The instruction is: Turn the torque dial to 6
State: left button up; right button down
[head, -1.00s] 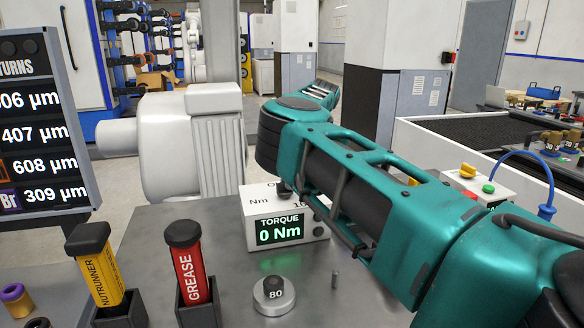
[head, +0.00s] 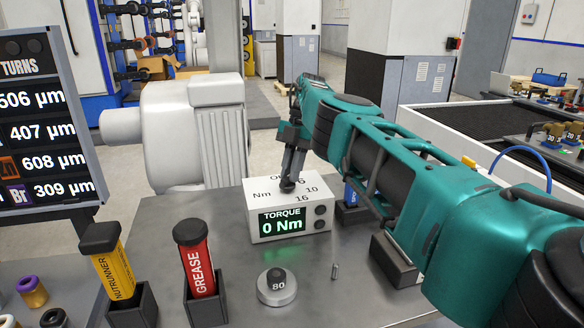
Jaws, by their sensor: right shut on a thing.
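The white torque box (head: 253,231) stands on the grey bench, and its green display (head: 282,221) reads "TORQUE 0 Nm". My right gripper (head: 288,184) reaches down from above and is shut on the small dark dial (head: 286,187) on top of the box. The fingers hide most of the dial, so I cannot tell where its pointer stands. My left gripper is not in view.
A yellow nutrunner tube (head: 112,275) and a red grease tube (head: 198,268) stand in holders at the front left. A readings screen (head: 40,120) stands at the left.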

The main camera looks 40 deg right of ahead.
dwell(0.6)
jog(key=c, duration=1.5)
grip_release()
jog(key=o, duration=0.4)
jog(key=shift+c, duration=0.2)
jog(key=shift+m, duration=0.3)
